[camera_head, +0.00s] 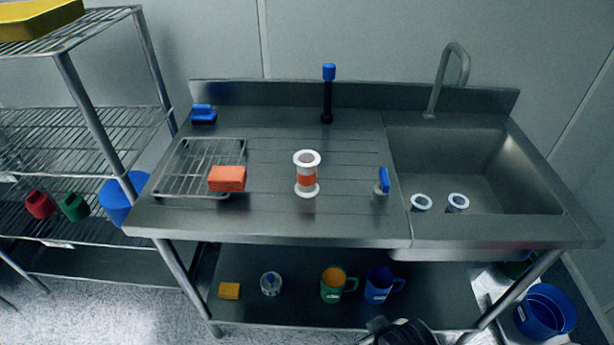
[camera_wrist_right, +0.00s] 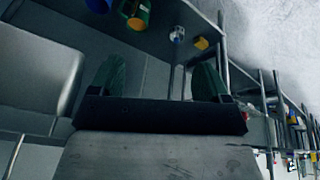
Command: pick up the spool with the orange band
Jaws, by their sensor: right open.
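The spool with the orange band (camera_head: 306,179) stands upright on the steel drainboard, near the middle of the counter in the head view. It has white flanges at top and bottom. My right gripper (camera_wrist_right: 157,78) shows in the right wrist view with its two dark green fingers wide apart and nothing between them. The spool cannot be made out in that view. A dark shape at the bottom edge of the head view looks like part of my right arm, well in front of and below the spool. My left gripper is in neither view.
An orange sponge (camera_head: 227,179) lies on a wire rack (camera_head: 190,191) left of the spool. A blue-handled item (camera_head: 383,182) stands to its right. Two white-rimmed spools (camera_head: 421,203) (camera_head: 458,202) are in the sink (camera_head: 475,150). A black post with a blue top (camera_head: 328,95) stands behind.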

